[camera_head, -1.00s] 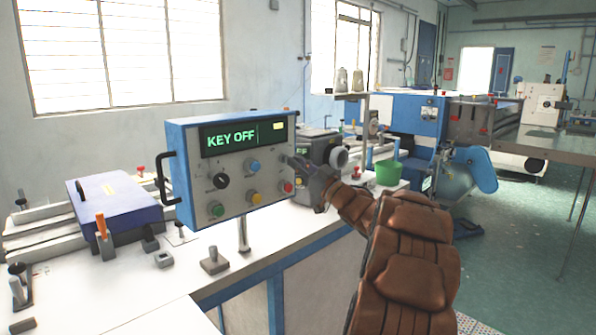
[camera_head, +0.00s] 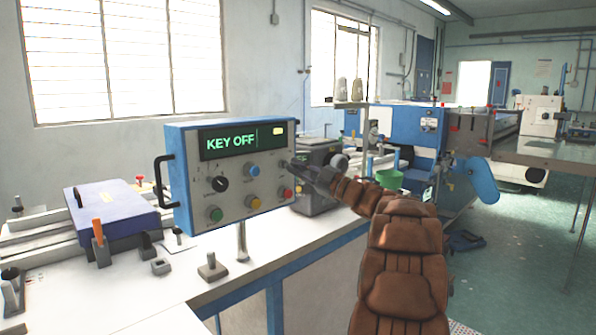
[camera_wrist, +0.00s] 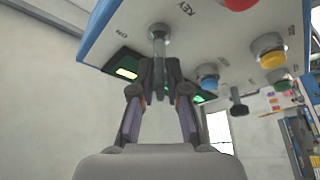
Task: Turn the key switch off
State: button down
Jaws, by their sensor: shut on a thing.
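The control box (camera_head: 233,172) has a blue frame, a grey face and a screen (camera_head: 230,140) that reads "KEY OFF" in green. My gripper (camera_head: 294,164) is at the right edge of its face, where it hides the key switch in the head view. In the wrist view, my gripper (camera_wrist: 160,78) is shut on the key (camera_wrist: 159,48), whose shaft runs into a round metal lock (camera_wrist: 159,32). The labels "KEY" and "ON" show beside the lock.
The face also carries a black knob (camera_head: 220,184) and blue (camera_head: 253,170), yellow (camera_head: 253,201), green (camera_head: 215,214) and red (camera_head: 287,192) buttons. A green bucket (camera_head: 389,178) stands behind my arm. The white bench (camera_head: 150,285) is below the box.

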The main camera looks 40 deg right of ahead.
dwell(0.4)
jog(key=c, duration=1.3)
grip_release()
jog(key=v, duration=1.2)
jog(key=shift+w, duration=0.1)
